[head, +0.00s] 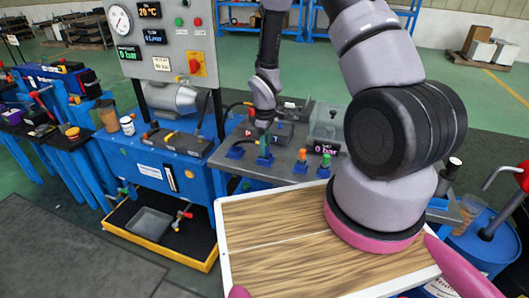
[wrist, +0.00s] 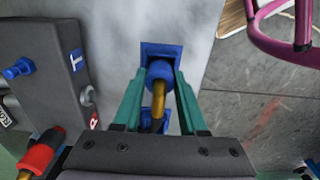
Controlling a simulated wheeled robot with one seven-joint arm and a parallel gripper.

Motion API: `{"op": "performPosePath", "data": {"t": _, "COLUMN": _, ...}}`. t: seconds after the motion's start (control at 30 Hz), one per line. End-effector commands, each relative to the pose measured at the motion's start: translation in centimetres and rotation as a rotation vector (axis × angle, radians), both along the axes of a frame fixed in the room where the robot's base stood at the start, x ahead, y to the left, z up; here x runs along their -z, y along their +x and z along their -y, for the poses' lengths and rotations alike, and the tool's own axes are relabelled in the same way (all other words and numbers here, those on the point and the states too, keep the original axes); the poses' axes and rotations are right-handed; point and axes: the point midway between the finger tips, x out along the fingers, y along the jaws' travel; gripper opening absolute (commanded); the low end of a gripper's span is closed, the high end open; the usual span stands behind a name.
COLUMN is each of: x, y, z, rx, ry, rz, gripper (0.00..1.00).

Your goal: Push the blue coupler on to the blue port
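The blue coupler (wrist: 160,71), with a brass stem, is between the green fingertips of my gripper (wrist: 161,78) in the wrist view. The fingertips lie close against its sides with no clear gap. It sits at a blue square holder (wrist: 161,49) on the grey bench top. In the head view my gripper (head: 264,141) points down over the bench at this holder (head: 264,160). The blue port (wrist: 18,68) sticks out of a dark block (wrist: 38,58), beside the blue T label, left of my gripper. The port is apart from the coupler.
A red coupler (wrist: 40,152) is at the lower left of the wrist view, and a grey stub (wrist: 87,95) is by the R label. Other couplers stand in blue holders (head: 300,168) right of my gripper. A wooden-topped tray (head: 270,235) lies in front.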

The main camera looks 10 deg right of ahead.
Motion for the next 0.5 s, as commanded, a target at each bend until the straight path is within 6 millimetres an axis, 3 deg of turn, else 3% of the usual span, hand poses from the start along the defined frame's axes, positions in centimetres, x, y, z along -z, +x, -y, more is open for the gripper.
{"op": "performPosePath", "data": {"t": 0.5, "x": -2.4, "y": 0.0, "z": 0.0, "rx": 0.002, "ry": 0.001, "rz": 0.001, "gripper": 0.00}}
